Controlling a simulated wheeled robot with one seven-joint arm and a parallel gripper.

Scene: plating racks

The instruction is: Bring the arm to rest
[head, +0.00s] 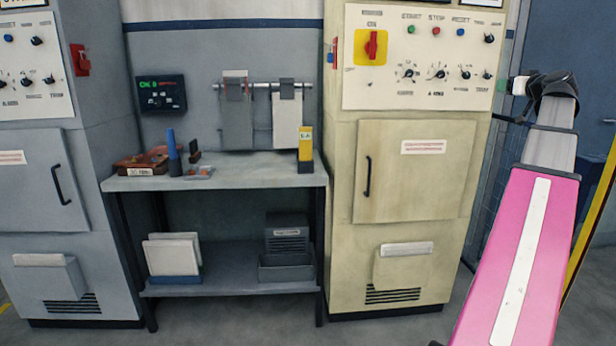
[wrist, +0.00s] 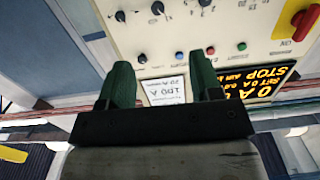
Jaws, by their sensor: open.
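My gripper (wrist: 163,78) shows in the wrist view with its two green fingers spread apart and nothing between them. Behind the fingers, upside down in that view, is the cream control panel with knobs and coloured buttons; the fingers appear clear of it. In the head view my arm (head: 515,265), pink with a white stripe, reaches up along the right side. Its dark far end is beside the cream cabinet (head: 408,255); the fingers cannot be made out clearly there.
A grey bench (head: 230,180) stands between the cream cabinet and a grey cabinet (head: 95,215). A grey plate (head: 237,125) and a white plate (head: 287,125) hang from a wall rail above it. A red switch (head: 371,45) sticks out from the panel. Floor in front is clear.

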